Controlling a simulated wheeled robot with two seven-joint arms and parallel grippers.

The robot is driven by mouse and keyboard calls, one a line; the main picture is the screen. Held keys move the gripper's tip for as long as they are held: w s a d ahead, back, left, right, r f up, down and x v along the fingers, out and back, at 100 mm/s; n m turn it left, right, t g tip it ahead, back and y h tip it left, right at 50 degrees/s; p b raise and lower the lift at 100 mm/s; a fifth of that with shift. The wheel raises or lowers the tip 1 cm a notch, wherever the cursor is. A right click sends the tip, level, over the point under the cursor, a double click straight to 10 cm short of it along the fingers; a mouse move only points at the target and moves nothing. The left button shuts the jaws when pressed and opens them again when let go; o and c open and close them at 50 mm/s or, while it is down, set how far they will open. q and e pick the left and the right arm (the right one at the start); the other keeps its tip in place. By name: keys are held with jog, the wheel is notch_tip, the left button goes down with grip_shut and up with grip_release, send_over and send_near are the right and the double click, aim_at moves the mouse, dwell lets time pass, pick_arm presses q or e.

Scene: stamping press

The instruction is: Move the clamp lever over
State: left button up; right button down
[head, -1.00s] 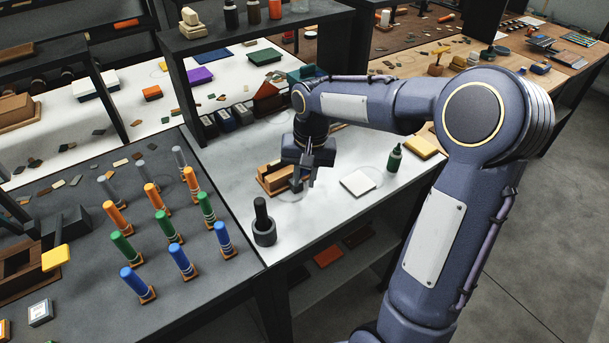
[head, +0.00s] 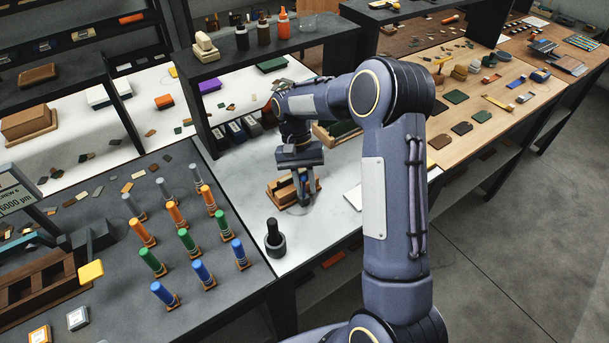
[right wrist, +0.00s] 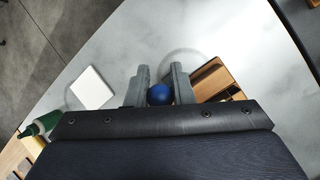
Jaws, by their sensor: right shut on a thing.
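A blue ball knob (right wrist: 160,94), which looks like the clamp lever's end, sits between the two grey fingers of my right gripper (right wrist: 158,88) in the right wrist view. The fingers are shut on it. A brown wooden fixture (right wrist: 213,82) is just to the right of the fingers in that view. In the head view my right gripper (head: 304,193) points down beside the wooden fixture (head: 279,191) on the white worktop. The fingers and forearm hide part of the fixture, and the lever's shaft is not visible. My left gripper is not in view.
A white pad (right wrist: 92,87) and a green bottle (right wrist: 42,124) lie farther off. A dark shelf (head: 262,58) stands behind. Coloured cylinders (head: 190,240) fill the grey table at left.

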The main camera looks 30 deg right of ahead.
jog(key=shift+w+r+g, duration=0.1)
jog(key=shift+w+g, duration=0.05)
jog(key=shift+g, duration=0.15)
jog(key=c, duration=1.3)
grip_release()
jog(key=shift+o, duration=0.2)
jog(key=shift+w, duration=0.1)
jog(key=b+v, duration=0.1)
jog(key=v, duration=0.6)
jog(key=shift+r, duration=0.35)
